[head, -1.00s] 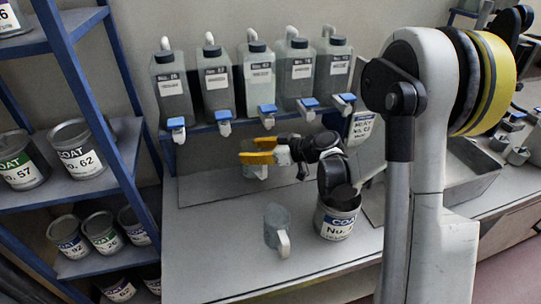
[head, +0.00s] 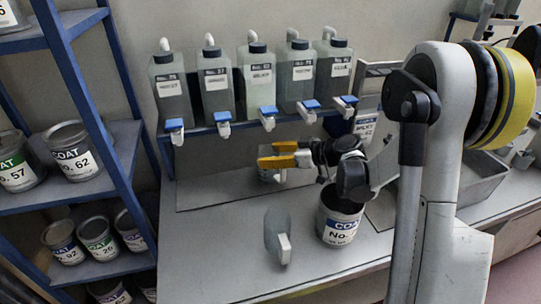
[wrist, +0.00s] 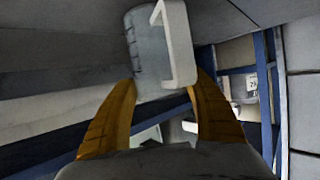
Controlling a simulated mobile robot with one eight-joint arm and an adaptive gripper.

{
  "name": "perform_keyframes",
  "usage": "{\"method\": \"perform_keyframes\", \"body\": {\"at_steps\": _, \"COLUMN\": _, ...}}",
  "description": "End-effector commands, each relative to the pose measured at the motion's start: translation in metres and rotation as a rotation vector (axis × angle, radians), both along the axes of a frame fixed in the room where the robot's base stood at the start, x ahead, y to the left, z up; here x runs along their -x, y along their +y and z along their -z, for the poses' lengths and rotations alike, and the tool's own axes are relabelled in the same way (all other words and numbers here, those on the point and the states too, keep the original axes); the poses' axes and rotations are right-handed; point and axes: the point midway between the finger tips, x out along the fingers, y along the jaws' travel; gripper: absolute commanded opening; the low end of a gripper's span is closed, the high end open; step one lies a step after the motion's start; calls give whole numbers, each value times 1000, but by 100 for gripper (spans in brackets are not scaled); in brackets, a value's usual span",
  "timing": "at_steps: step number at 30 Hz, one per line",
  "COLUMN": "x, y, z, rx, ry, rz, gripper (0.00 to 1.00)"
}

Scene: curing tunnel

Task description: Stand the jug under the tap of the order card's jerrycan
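My gripper (head: 266,155), with yellow fingers pointing left, is closed around a grey jug (head: 268,175). The jug's lower part shows below the fingers; whether its base touches the bench is unclear. In the wrist view this jug (wrist: 145,50) sits between the fingertips with its white handle toward me. Several jerrycans (head: 258,82) stand on a blue rack, each with a blue-and-white tap (head: 268,119). The held jug is below the middle tap in the picture. A printed sign (head: 367,124), perhaps the order card, is unreadable.
A paint can (head: 338,220) stands under my arm, right of the second jug. A metal tray (head: 480,183) is at the right. A blue shelf (head: 110,135) with several coat cans borders the left. The left front of the bench (head: 210,245) is clear.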

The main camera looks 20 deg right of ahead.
Motion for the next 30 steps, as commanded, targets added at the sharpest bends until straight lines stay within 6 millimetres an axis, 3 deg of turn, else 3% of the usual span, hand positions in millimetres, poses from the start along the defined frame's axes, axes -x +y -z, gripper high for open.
{"method": "perform_keyframes", "body": {"at_steps": 12, "x": 0, "y": 0, "z": -6, "rx": 0, "ry": 0, "rz": 0, "gripper": 74}}
{"method": "perform_keyframes", "body": {"at_steps": 22, "x": 37, "y": -38, "z": -28, "rx": 0, "ry": 0, "rz": 4, "gripper": 74}}
{"method": "perform_keyframes", "body": {"at_steps": 30, "x": 49, "y": -49, "z": -33, "rx": 0, "ry": 0, "rz": 0, "gripper": 74}}
